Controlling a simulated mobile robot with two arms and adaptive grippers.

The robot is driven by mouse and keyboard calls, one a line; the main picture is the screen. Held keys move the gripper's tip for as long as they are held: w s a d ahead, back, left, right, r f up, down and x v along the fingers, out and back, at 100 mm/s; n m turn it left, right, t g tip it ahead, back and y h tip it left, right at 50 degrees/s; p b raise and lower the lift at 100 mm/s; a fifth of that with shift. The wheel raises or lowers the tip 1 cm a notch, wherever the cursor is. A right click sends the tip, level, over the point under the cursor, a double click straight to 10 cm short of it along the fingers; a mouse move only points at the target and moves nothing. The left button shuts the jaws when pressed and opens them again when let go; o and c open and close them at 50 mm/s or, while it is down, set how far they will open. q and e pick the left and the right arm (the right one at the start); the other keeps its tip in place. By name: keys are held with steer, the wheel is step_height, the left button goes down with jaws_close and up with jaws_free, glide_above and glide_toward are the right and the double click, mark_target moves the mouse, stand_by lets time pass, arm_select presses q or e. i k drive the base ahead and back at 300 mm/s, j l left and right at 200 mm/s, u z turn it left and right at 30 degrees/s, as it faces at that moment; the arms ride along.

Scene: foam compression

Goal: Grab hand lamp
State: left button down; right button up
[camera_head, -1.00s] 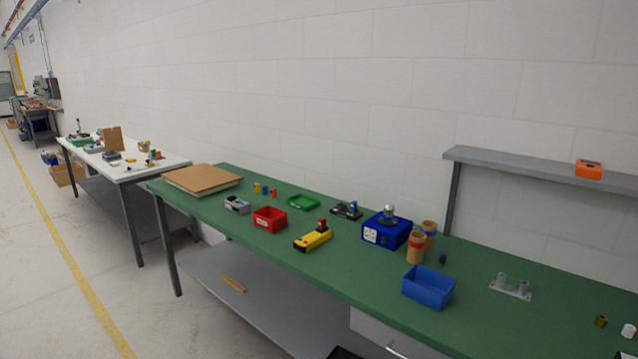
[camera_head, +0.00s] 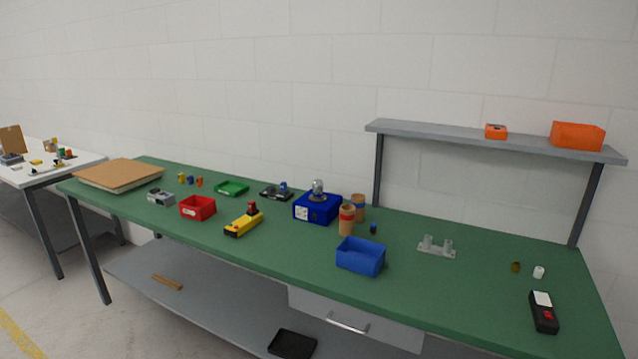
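Neither of my grippers is in view. I cannot tell for sure which thing is the hand lamp. A black handheld device (camera_head: 543,313) with a white top part and a red mark lies on the right end of the green table (camera_head: 440,280). A yellow device (camera_head: 243,222) with a red and black knob lies left of the middle of the table. A blue box (camera_head: 316,208) with a rounded silver top stands behind the middle.
A blue bin (camera_head: 361,256), a red bin (camera_head: 198,207), a green tray (camera_head: 232,188) and brown cylinders (camera_head: 347,220) stand on the table. A grey shelf (camera_head: 450,137) above it holds orange boxes (camera_head: 577,135). The table's front right is mostly clear.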

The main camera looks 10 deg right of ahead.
mark_target(540, 301)
steer(key=z, duration=1.75)
